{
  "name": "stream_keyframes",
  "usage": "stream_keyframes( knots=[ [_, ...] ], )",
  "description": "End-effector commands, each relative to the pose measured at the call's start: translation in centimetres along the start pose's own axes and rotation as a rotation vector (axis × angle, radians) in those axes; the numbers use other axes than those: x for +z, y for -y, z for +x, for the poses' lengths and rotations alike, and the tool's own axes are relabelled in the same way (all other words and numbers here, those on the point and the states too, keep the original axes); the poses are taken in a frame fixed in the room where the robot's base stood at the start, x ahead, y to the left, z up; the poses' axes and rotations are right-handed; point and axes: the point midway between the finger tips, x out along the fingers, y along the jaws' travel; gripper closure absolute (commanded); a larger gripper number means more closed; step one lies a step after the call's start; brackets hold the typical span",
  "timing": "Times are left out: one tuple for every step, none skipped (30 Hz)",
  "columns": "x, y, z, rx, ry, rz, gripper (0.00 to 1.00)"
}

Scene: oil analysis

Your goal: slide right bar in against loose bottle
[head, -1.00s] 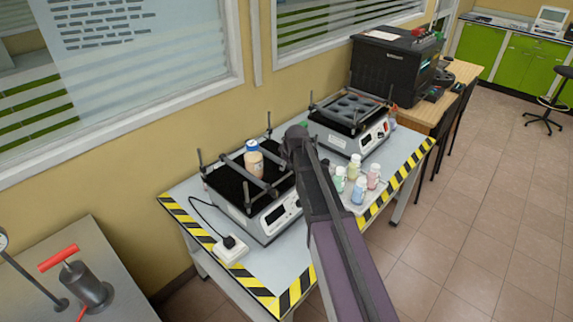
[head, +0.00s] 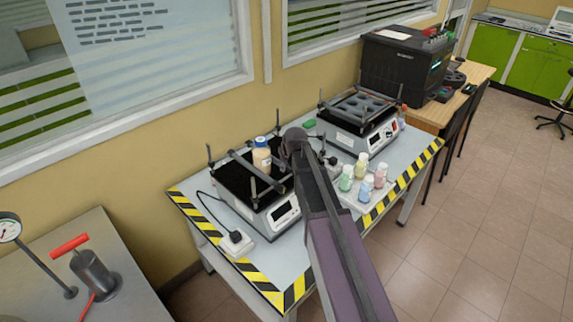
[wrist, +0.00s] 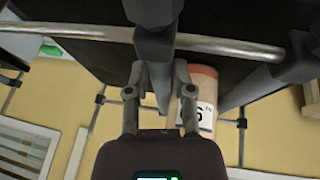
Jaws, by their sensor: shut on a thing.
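The loose bottle (head: 262,155), tan with a blue cap, stands on the black platform of the left shaker (head: 262,222). In the wrist view the bottle (wrist: 205,85) shows its label just right of my gripper (wrist: 155,75). My gripper's fingers are shut on a grey upright part of the right bar (wrist: 156,48), at a bright metal rail. Another dark bar (wrist: 250,86) slants past the bottle's other side. I cannot tell whether the right bar touches the bottle. In the head view my arm hides most of the right bar and the fingertips.
A second shaker (head: 350,140) stands behind to the right. Several small capped bottles (head: 362,165) stand on the table's right side. A white plug block (head: 236,243) and cable lie at the front left. Corner posts rise around the left shaker.

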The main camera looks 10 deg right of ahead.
Motion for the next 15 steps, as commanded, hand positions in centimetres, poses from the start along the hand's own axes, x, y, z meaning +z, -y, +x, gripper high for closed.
stream_keyframes(
  knots=[
    [0.21,0.21,-0.04,-0.006,0.004,0.002,1.00],
    [0.23,0.17,-0.05,-0.006,0.004,0.002,1.00],
    [0.26,0.11,-0.04,-0.006,0.004,0.003,1.00],
    [0.29,0.06,-0.05,-0.007,0.003,0.004,1.00],
    [0.34,0.00,-0.05,-0.007,0.003,0.005,1.00],
    [0.39,-0.07,-0.06,-0.007,0.003,0.007,1.00],
    [0.43,-0.13,-0.06,-0.007,0.003,0.008,1.00],
    [0.47,-0.19,-0.06,-0.007,0.003,0.009,1.00],
    [0.52,-0.26,-0.07,-0.007,0.003,0.010,0.63],
    [0.55,-0.31,-0.07,-0.007,0.003,0.011,0.54],
    [0.58,-0.38,-0.08,-0.006,0.002,0.012,0.45],
    [0.62,-0.47,-0.08,-0.005,0.002,0.013,0.35],
    [0.66,-0.53,-0.09,-0.004,0.002,0.013,0.35],
    [0.69,-0.60,-0.09,-0.003,0.003,0.014,0.35],
    [0.71,-0.68,-0.09,-0.002,0.003,0.014,0.35]
  ],
)
